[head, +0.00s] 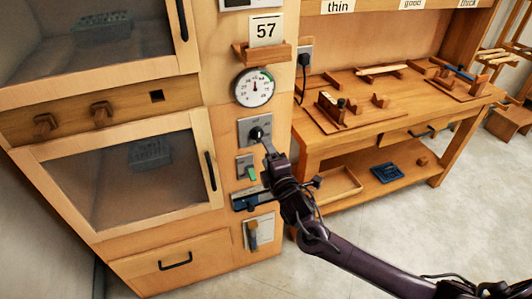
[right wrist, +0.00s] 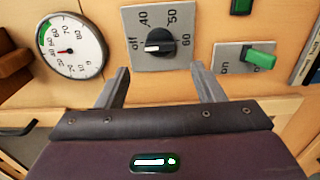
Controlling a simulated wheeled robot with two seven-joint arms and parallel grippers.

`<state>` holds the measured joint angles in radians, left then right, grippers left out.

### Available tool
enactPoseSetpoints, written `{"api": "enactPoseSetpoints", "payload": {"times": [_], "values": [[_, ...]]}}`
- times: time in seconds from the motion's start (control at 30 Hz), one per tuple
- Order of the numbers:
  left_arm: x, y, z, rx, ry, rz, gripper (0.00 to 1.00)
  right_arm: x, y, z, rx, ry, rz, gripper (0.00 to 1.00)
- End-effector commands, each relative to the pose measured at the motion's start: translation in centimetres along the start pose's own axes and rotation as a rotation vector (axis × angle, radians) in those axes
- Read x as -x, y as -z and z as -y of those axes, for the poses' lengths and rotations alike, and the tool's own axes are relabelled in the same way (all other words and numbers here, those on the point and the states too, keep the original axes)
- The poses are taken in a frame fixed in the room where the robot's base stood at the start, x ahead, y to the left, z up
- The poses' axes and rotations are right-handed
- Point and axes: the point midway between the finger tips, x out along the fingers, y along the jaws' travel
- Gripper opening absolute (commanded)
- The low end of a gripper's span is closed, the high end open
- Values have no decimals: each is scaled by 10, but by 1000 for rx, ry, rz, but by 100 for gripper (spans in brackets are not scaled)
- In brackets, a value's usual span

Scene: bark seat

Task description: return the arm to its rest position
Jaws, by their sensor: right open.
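My right gripper (head: 267,148) is in front of the wooden cabinet, close to the dark dial knob (head: 256,133) on its grey plate. In the right wrist view the right gripper (right wrist: 162,72) is open, with nothing between its fingers. The knob (right wrist: 160,42) shows beyond the fingertips, with a gap visible there. Its white mark is on the side towards the "off" label. My left gripper is not in view.
A round gauge (head: 254,87) sits above the knob, and a green switch (head: 251,172) below. A wooden workbench (head: 350,128) with jigs is at right. Open floor (head: 460,190) lies beyond it.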

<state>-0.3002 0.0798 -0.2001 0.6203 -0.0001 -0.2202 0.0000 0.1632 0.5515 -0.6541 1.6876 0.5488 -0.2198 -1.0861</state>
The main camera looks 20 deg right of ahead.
Motion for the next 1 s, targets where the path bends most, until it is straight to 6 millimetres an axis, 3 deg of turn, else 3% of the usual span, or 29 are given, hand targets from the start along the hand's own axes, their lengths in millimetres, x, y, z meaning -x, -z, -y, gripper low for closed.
{"api": "enactPoseSetpoints", "payload": {"times": [0.33,0.47,0.57,0.63,0.77,0.87,1.0], "values": [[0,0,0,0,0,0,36,0,0,2,-2,4,1,62],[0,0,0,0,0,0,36,1,-8,33,-41,61,19,62],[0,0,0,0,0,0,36,8,-22,88,-121,163,58,62],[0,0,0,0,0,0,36,20,-33,137,-197,254,97,62],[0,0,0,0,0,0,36,58,-51,230,-348,425,185,62],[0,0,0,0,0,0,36,98,-59,295,-461,549,264,62],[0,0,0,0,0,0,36,170,-64,376,-616,714,389,62]]}}
